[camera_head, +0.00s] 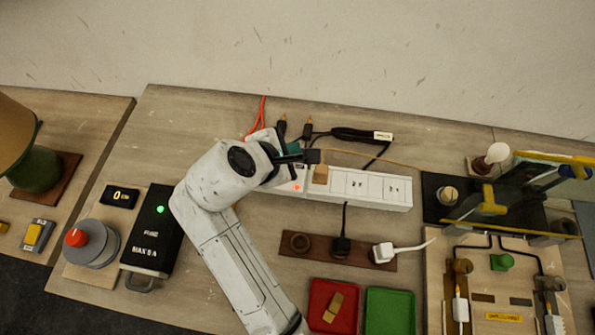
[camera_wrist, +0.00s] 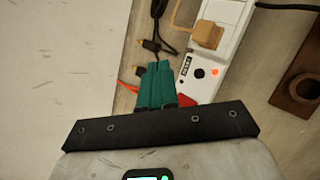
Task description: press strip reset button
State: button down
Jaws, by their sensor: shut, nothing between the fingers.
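The white power strip (camera_head: 372,190) lies across the middle of the table. Its left end carries a lit orange light (camera_head: 297,187), which also shows in the wrist view (camera_wrist: 215,72). Beside the light in the wrist view are a small dark round button (camera_wrist: 199,73) and a RESET label (camera_wrist: 185,66). My gripper (camera_wrist: 155,66) has teal fingers shut together with nothing between them. It is beside the strip's button end in the wrist view, apart from the button in the picture; its height above is unclear. In the head view my gripper (camera_head: 312,156) partly covers that end.
A tan plug (camera_head: 320,174) sits in the strip. Dark cable plugs (camera_head: 307,128) and an orange cable (camera_head: 260,112) lie behind. In front are a brown holder (camera_head: 300,258), a red tray (camera_head: 318,312) and a green tray (camera_head: 390,300). A black power box (camera_head: 152,235) stands left.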

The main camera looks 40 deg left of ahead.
jog(key=shift+f, duration=0.15)
notch_tip(320, 180, down, 7)
jog(key=b, duration=0.5)
jog(key=shift+r+b, duration=0.2)
jog(key=shift+b, duration=0.2)
jog(key=shift+f, duration=0.95)
jog(key=shift+f, duration=0.2)
dwell(0.9)
jog(key=shift+f, duration=0.2)
jog(key=shift+f, duration=0.4)
dwell(0.8)
jog(key=shift+r, duration=0.1)
jog(key=shift+r+p, duration=0.75)
jog(key=shift+p, duration=0.25)
